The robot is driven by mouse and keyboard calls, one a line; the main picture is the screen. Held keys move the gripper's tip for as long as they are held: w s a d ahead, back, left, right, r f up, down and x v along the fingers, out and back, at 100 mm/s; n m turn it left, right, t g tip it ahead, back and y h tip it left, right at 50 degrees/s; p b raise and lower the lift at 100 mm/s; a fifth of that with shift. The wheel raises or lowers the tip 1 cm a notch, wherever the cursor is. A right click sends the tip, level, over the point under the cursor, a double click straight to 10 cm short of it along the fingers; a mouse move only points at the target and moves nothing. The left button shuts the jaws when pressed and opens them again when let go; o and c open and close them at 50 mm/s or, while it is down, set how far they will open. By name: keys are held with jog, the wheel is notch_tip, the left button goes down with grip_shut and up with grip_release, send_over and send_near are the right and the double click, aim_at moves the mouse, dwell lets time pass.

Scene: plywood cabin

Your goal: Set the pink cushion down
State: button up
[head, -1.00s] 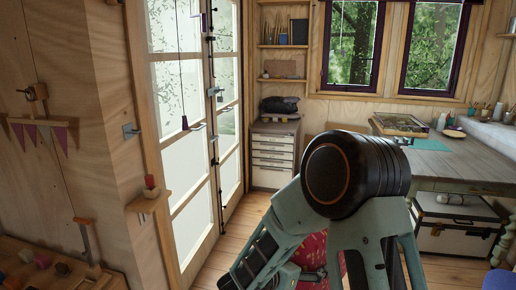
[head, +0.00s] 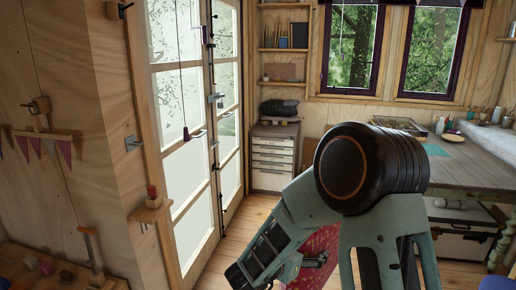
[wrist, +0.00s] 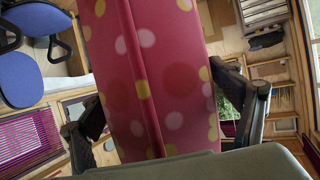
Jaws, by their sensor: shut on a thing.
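The pink cushion (wrist: 165,75) has yellow and pale pink dots and a seam down its length. It fills the middle of the wrist view. My gripper (wrist: 168,108) has one dark finger on each side of it and is shut on it. In the head view, part of the cushion (head: 320,258) shows low down behind my arm, held in the air. My arm hides much of it there, and what lies straight below it is hidden.
A workbench (head: 470,165) with jars and a green mat stands at the right, a white case under it. A drawer unit (head: 273,157) with a dark cushion on top stands at the back by the glazed doors (head: 185,150). Blue chair seats (wrist: 35,55) show in the wrist view. Some wooden floor is clear.

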jog(key=w+r+n+t+y, duration=0.1)
jog(key=r, duration=0.1)
jog(key=w+r+n+y, duration=0.2)
jog(key=r, duration=0.1)
jog(key=w+r+n+t+y, duration=0.1)
jog(key=w+r+n+y, duration=0.1)
jog(key=r, duration=0.1)
jog(key=shift+a+t, duration=0.25)
jog(key=shift+t, duration=0.05)
jog(key=shift+s+d+r+n+y, duration=0.2)
jog(key=shift+r+n+y, duration=0.3)
jog(key=shift+y, duration=0.2)
jog(key=shift+s+d+r+n+y, duration=0.25)
jog(key=shift+s+d+n+y, duration=0.15)
jog(key=shift+s+n+y, duration=0.35)
jog(key=shift+w+f, duration=0.1)
